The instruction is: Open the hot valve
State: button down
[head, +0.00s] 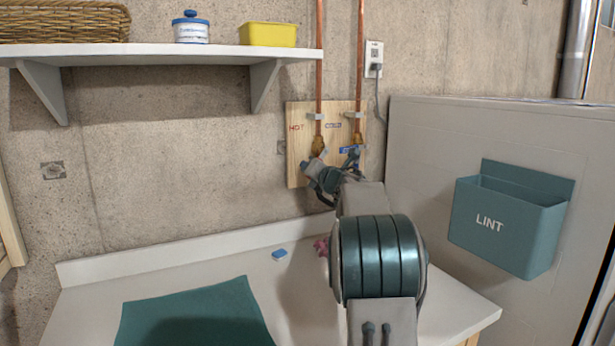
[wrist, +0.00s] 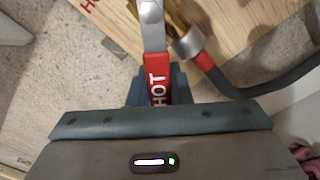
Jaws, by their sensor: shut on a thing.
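The hot valve is the brass fitting (head: 318,145) below the left copper pipe on a wooden board (head: 298,165), beside a red HOT label. In the wrist view its lever has a bare metal upper part and a red grip marked HOT (wrist: 157,70). The brass body (wrist: 180,22) shows behind the lever. My gripper (head: 316,166) is at the lever; in the wrist view its dark fingers (wrist: 155,90) are on both sides of the red grip, shut on it. In the head view my gripper and arm hide most of the lever.
The cold valve with a blue handle (head: 350,149) is close on the right. A grey hose with a red collar (wrist: 205,60) runs beside the lever. A shelf (head: 200,53) is at upper left, a lint bin (head: 505,225) at right, a counter (head: 95,290) below.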

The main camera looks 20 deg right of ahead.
jog(key=shift+d+f+n, duration=0.1)
jog(key=shift+d+n, duration=0.05)
jog(key=shift+n, duration=0.15)
jog(key=c, duration=1.3)
grip_release()
